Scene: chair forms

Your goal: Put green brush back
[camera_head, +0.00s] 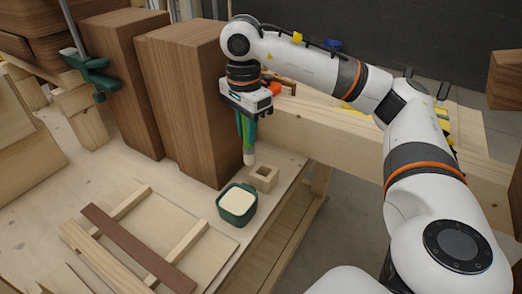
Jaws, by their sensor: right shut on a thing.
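My right gripper (246,118) points down and is shut on the green brush (247,138). The brush hangs roughly upright with its pale tip (249,158) low. The tip appears just behind and left of a small square wooden holder (264,178) with an open top. I cannot tell whether the tip is above the bench or touching it. A green cup (238,207) with cream-coloured contents stands in front of the holder. My left gripper is out of view.
Two tall dark wooden blocks (186,100) stand left of the gripper, the nearer one close to it. Wooden slats (130,240) lie on the bench at front left. A green clamp (90,72) is at upper left. The bench edge runs just right of the holder.

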